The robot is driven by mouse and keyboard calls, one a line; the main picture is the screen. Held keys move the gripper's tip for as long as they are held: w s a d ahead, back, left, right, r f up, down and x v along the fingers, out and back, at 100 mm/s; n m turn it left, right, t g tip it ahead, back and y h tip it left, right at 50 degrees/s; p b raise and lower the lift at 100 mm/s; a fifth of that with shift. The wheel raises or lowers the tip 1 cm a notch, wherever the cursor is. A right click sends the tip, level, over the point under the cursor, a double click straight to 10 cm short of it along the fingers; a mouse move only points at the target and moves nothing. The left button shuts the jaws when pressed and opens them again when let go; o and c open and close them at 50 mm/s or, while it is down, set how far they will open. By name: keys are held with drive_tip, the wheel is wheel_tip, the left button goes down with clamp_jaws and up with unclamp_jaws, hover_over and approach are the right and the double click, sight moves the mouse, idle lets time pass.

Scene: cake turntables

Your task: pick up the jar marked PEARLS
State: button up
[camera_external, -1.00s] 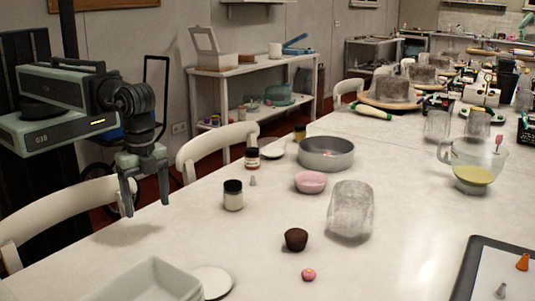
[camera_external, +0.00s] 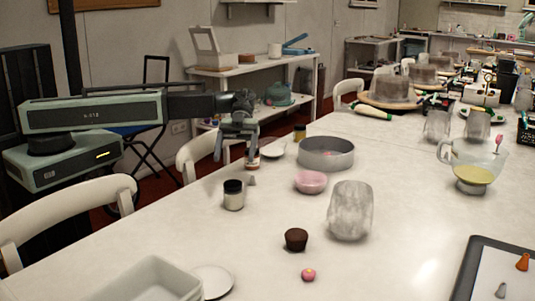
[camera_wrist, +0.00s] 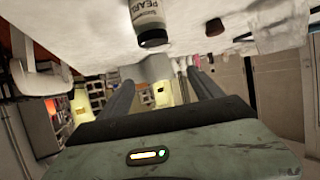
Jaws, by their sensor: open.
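A jar marked PEARLS, its last letters cut by the view, shows in the wrist view (camera_wrist: 148,14) with a pale label and black lid; that picture is upside down. It looks to be the pale jar with a black lid (camera_external: 233,198) standing upright on the table in the external view. My gripper (camera_external: 235,155) is open and empty, above the table and a little above this jar. In the wrist view its two fingers (camera_wrist: 162,88) are spread apart, with the jar beyond them and not between them.
A small grey cone (camera_external: 252,181) stands close right of the jar. A red-labelled jar (camera_external: 252,164) is partly hidden behind my gripper. Chairs line the left edge.

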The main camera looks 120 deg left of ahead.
drive_tip(key=b, duration=0.7)
approach(231, 198)
drive_tip(key=shift+x, duration=1.05)
drive_tip(key=shift+w, duration=0.15)
drive_tip(key=b+x, duration=0.2)
drive_tip(key=x, duration=0.3)
drive_tip(key=shift+r, duration=0.1)
drive_tip(key=c, duration=1.6)
drive_tip(key=shift+o, duration=0.2)
wheel_tip(231, 198, up, 10)
drive_tip(key=p, duration=1)
drive_tip(key=shift+a+r, duration=0.1)
